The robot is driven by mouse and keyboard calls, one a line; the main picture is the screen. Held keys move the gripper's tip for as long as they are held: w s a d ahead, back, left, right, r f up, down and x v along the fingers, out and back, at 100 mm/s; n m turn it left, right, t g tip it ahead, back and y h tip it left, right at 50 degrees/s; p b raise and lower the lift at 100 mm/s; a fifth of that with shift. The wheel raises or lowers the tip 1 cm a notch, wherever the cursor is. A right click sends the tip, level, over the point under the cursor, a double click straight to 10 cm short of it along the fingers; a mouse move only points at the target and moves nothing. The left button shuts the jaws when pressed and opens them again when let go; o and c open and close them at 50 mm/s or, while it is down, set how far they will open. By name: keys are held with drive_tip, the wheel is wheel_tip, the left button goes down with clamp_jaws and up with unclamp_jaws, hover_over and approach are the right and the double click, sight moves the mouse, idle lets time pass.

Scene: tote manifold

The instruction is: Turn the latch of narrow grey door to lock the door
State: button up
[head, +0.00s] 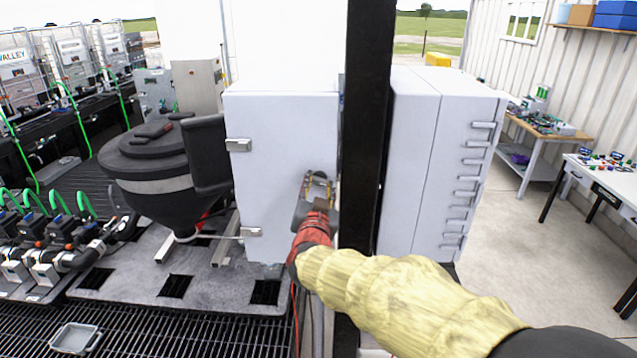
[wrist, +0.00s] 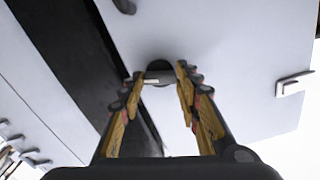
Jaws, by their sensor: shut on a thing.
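The narrow grey door (head: 270,160) is the front of a light grey cabinet left of a black post. Its latch (wrist: 158,68) is a small dark round piece with a pale bar, seen between my fingertips in the wrist view. My gripper (head: 319,180) is at the door's right side, its yellow and black fingers closed on both sides of the latch. In the head view the fingers mostly hide the latch. The door panel lies flat in the cabinet front and looks closed.
A black post (head: 366,130) stands just right of the door. Silver hinges (head: 239,145) sit on the door's left edge. A black hopper (head: 155,165) stands close on the left. Another grey cabinet (head: 410,160) is right of the post, with open floor beyond it.

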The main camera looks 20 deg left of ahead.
drive_tip(key=shift+n+p, duration=0.65)
drive_tip(key=shift+n, duration=0.95)
drive_tip(key=shift+f, duration=0.1)
drive_tip(key=o, duration=1.1)
drive_tip(key=shift+o, duration=0.3)
drive_tip(key=v, duration=1.2)
